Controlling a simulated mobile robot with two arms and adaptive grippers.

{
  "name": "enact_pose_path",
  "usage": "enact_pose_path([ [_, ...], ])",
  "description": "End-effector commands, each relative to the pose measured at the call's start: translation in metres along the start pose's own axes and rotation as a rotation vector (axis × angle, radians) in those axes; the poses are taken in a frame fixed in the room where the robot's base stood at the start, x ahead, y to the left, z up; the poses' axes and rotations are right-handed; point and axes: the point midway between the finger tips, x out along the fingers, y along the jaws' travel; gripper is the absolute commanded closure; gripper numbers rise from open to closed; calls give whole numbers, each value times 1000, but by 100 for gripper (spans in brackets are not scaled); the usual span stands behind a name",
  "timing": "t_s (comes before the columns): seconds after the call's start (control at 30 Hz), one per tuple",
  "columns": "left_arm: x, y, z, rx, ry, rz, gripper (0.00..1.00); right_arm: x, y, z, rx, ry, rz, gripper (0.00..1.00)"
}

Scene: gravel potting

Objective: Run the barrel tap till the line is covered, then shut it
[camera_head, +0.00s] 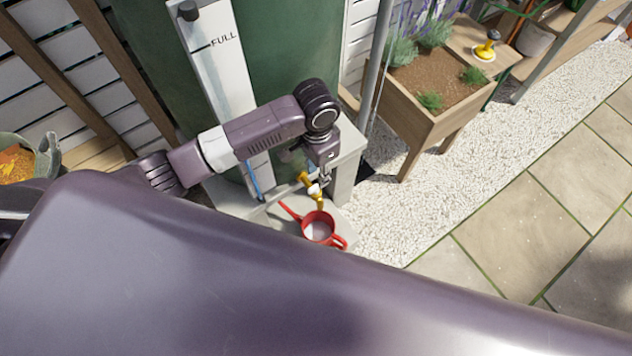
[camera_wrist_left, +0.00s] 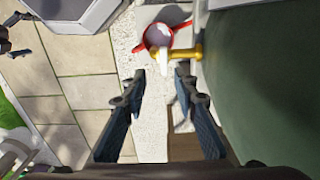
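The green rain barrel (camera_head: 290,50) has a pale gauge strip (camera_head: 222,60) marked FULL at its top. A brass tap (camera_head: 305,178) with a white part sticks out low on the barrel. In the left wrist view the tap (camera_wrist_left: 188,53) lies just beyond my fingertips, its white part (camera_wrist_left: 163,62) roughly between them. A red jug (camera_head: 318,229) stands below the tap, its inside pale; I cannot make out a line or a water level. My left gripper (camera_head: 323,178) is at the tap. In the left wrist view its fingers (camera_wrist_left: 160,80) are apart and empty.
A wooden planter (camera_head: 425,115) with lavender stands to the right on white gravel (camera_head: 480,150). Paving slabs (camera_head: 520,220) lie beyond. A yellow-handled item (camera_head: 486,46) sits on a shelf at the back. A bucket (camera_head: 25,160) stands at the left.

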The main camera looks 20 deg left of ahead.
Motion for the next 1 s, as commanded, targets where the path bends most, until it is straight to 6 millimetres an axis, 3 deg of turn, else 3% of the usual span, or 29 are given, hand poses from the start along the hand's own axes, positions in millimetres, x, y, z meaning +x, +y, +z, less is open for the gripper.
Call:
enact_pose_path([
  [0.17, 8, -7, 0, -4, -16, -6, 73, 4, 0, 10, -2, -4, -1, 0],
  [0.6, 70, -7, 1, -3, -14, -7, 73, 9, 0, 11, -1, -5, 0, 0],
  [1.0, 77, -7, 1, -3, -12, -8, 75, 9, 0, 10, -1, -5, 0, 0],
])
